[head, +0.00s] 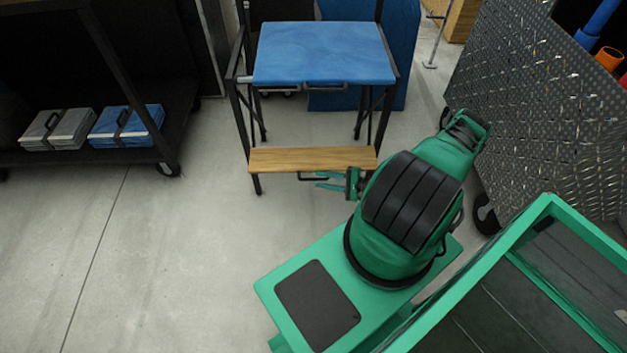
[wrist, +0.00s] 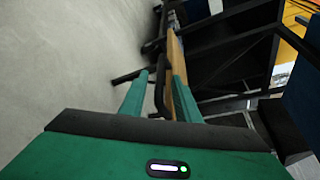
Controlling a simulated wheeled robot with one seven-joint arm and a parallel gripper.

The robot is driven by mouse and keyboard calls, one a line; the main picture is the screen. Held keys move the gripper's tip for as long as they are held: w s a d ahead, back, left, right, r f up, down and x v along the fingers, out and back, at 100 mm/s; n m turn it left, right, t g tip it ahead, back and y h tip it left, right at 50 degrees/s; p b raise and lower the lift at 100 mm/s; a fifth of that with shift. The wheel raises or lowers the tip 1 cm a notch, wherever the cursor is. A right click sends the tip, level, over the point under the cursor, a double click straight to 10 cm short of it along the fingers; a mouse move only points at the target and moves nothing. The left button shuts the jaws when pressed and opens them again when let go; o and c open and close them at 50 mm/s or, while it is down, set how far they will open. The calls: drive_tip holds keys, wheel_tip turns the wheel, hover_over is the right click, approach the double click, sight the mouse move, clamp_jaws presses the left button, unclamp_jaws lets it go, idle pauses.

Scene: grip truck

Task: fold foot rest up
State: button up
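The foot rest (head: 312,159) is a flat wooden board low at the front of a tall black-framed chair with a blue seat (head: 322,50). It lies folded down, about level. A black handle (head: 312,179) runs along its front edge. My gripper (head: 329,181) is at the right part of this handle, level with the board. In the wrist view my gripper (wrist: 160,88) is open, with one green finger on each side of the black handle (wrist: 160,95). The wooden board (wrist: 175,70) shows just beyond the right finger. Whether either finger touches the handle I cannot tell.
A black cart (head: 150,150) with a grey case (head: 58,129) and a blue case (head: 126,125) stands at the left. A patterned metal cart wall (head: 545,100) is at the right, close to my arm. The floor (head: 170,240) left of the chair is clear.

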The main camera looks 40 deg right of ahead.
drive_tip(key=shift+x, duration=1.8)
drive_tip(key=shift+c, duration=0.5)
